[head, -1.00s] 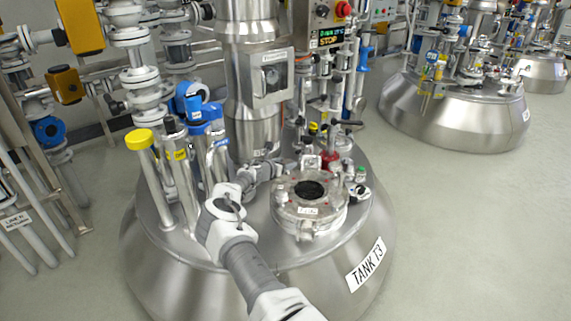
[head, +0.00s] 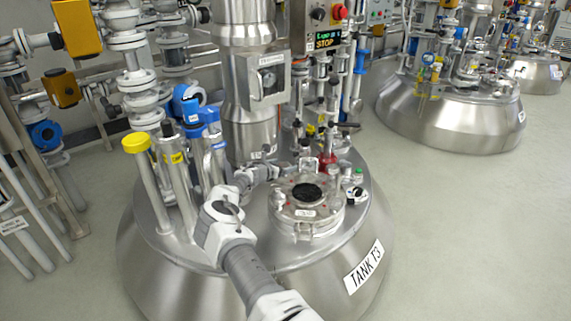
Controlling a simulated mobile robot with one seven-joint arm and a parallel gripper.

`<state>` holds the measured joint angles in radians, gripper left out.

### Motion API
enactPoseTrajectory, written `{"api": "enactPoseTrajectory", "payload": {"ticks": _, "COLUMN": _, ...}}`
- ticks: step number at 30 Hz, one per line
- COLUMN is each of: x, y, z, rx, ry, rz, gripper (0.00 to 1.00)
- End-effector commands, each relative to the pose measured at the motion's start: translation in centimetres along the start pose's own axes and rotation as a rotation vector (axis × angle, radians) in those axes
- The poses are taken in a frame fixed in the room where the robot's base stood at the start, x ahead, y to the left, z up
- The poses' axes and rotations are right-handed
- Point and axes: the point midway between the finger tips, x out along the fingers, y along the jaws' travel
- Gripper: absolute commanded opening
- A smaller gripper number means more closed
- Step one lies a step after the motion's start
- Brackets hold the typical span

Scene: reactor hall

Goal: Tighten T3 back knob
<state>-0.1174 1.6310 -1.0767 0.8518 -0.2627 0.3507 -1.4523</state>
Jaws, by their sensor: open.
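Tank T3 (head: 365,268) is a large steel vessel with a domed top. On its top is a round hatch (head: 318,228) with a dark sight glass (head: 307,193) in its lid. A small pale knob-like fitting (head: 307,166) stands at the hatch's back edge; I cannot tell its details. My arm reaches from the bottom over the tank, left of the hatch. My gripper (head: 284,171) is open at the arm's far end, by the hatch's back left. Its fingers are small and partly hidden, and I cannot tell whether they touch the knob.
Steel tubes, one with a yellow cap (head: 136,142), and a blue-topped fitting (head: 200,110) stand left of my arm. A steel column (head: 247,105) rises behind. A red fitting (head: 328,165) and small valves crowd behind the hatch. Open floor (head: 465,235) lies at the right.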

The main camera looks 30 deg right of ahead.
Motion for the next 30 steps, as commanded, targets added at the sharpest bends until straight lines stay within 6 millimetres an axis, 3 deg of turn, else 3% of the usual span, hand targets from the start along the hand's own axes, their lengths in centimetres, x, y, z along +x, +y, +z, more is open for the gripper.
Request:
{"api": "enactPoseTrajectory", "payload": {"ticks": 5, "x": -0.8, "y": 0.0, "z": 1.9, "rx": 0.002, "ry": -0.001, "rz": 0.0, "gripper": 0.94}}
{"api": "enactPoseTrajectory", "payload": {"ticks": 9, "x": -2.0, "y": 0.1, "z": 4.9, "rx": 0.005, "ry": -0.001, "rz": 0.002, "gripper": 0.94}}
{"api": "enactPoseTrajectory", "payload": {"ticks": 11, "x": -1.8, "y": -1.0, "z": 4.7, "rx": -0.001, "ry": -0.001, "rz": -0.003, "gripper": 0.94}}
{"api": "enactPoseTrajectory", "payload": {"ticks": 30, "x": -3.1, "y": -10.4, "z": 10.1, "rx": 0.0, "ry": -0.001, "rz": -0.001, "gripper": 0.94}}
